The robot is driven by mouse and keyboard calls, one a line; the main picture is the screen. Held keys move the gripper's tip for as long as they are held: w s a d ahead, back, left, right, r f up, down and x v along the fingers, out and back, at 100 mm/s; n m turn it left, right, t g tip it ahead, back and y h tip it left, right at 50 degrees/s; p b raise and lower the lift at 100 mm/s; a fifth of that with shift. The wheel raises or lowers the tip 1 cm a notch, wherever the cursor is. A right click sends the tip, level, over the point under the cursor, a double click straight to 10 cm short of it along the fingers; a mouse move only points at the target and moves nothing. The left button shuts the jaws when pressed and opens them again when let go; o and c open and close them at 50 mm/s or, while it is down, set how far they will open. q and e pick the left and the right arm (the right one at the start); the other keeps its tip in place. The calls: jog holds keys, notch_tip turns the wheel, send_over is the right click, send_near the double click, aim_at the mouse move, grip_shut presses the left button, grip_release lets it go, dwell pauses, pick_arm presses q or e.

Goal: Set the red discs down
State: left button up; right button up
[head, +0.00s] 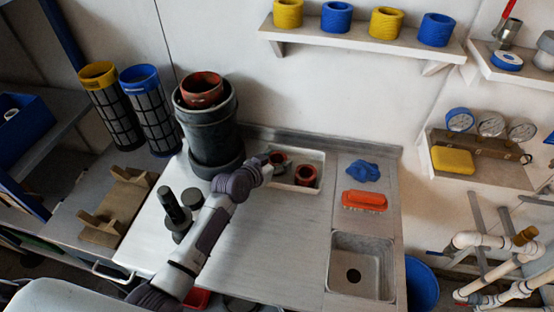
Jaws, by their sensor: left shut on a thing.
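My left gripper (268,161) is at the near left edge of a shallow white tray (313,157). It is shut on a red disc (279,156), ring-like and partly hidden by the fingers. Whether this disc touches the tray floor I cannot tell. A second red ring-shaped disc (306,175) sits in the tray, to the right of the held one and apart from the gripper. Another red ring (202,87) sits in the top of a tall dark cylinder (210,130) to the left. My right gripper is not in view.
Dark knobs (172,208) stand on the steel bench left of my arm. A blue cloth (363,171), a red brush (364,201) and a sink (361,268) are at the right. Two black mesh cartridges (150,110) stand behind left. The bench middle (280,230) is clear.

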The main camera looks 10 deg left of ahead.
pick_arm(q)
jog(key=o, duration=0.9)
jog(key=shift+f, duration=0.1)
jog(key=shift+c, duration=0.2)
jog(key=shift+r, duration=0.2)
jog(key=v, duration=1.2)
jog(key=shift+f, duration=0.1)
jog(key=shift+s+f, duration=0.1)
jog(key=shift+s, duration=0.05)
